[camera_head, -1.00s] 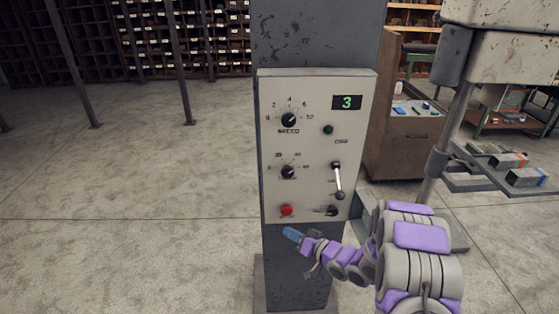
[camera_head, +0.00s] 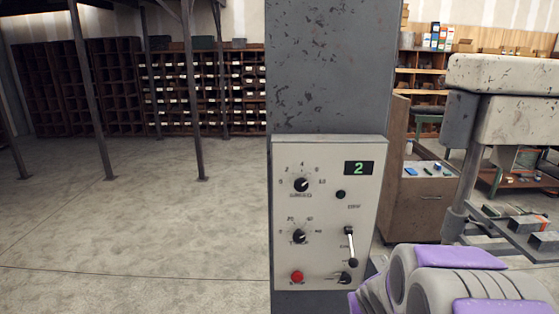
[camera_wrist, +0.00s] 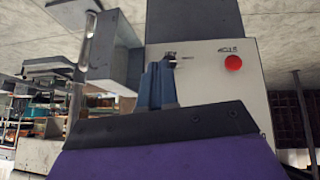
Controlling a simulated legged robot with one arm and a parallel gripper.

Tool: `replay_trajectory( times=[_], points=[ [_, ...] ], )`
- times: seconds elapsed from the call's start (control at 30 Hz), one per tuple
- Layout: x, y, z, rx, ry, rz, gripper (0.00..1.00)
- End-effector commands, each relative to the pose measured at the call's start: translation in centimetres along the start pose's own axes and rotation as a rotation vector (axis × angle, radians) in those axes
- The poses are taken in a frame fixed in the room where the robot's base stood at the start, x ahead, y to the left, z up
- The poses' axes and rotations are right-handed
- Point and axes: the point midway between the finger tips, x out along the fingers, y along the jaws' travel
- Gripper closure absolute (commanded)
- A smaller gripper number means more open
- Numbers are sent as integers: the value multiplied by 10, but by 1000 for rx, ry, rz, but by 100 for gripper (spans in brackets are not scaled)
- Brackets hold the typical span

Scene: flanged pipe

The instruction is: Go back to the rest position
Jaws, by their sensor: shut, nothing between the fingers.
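The control panel (camera_head: 322,215) is a pale box on a grey column (camera_head: 333,70). Its display (camera_head: 359,168) reads a green 2. It has two upper black dials, a small dark button, a lever (camera_head: 350,246), a red button (camera_head: 297,276) and a small lower switch (camera_head: 345,278). My gripper shows only in the wrist view, where its blue fingers (camera_wrist: 159,84) are shut and empty. There they overlap the panel's face, left of the red button (camera_wrist: 233,63) and close to the small dark switch (camera_wrist: 168,60). I cannot tell their exact gap from the panel.
A machine with a worn pale arm (camera_head: 510,85) stands on the right, with a brown cabinet (camera_head: 420,210) behind it. Wooden pigeonhole shelves (camera_head: 110,85) and thin metal posts (camera_head: 91,90) are at the back left. The concrete floor (camera_head: 130,230) on the left is clear.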

Motion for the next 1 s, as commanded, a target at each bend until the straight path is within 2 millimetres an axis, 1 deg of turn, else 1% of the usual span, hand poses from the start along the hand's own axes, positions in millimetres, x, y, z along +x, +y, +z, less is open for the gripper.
replay_trajectory(
  times=[0.03,0.13,0.27,0.3,0.37,0.5,0.6,0.7,0.83,0.9,1.0],
  points=[
    [-18,2,9,3,-36,24,100],
    [-51,7,36,16,-135,62,100],
    [-96,4,73,34,-261,83,100],
    [-111,2,86,38,-303,83,100],
    [-132,-4,106,44,-364,77,100],
    [-183,-21,154,51,-508,37,100],
    [-217,-36,187,48,-605,-8,100],
    [-245,-50,215,39,-684,-55,100],
    [-269,-62,237,28,-751,-100,100],
    [-275,-66,243,25,-767,-113,100],
    [-278,-67,246,22,-776,-121,100]
  ],
)
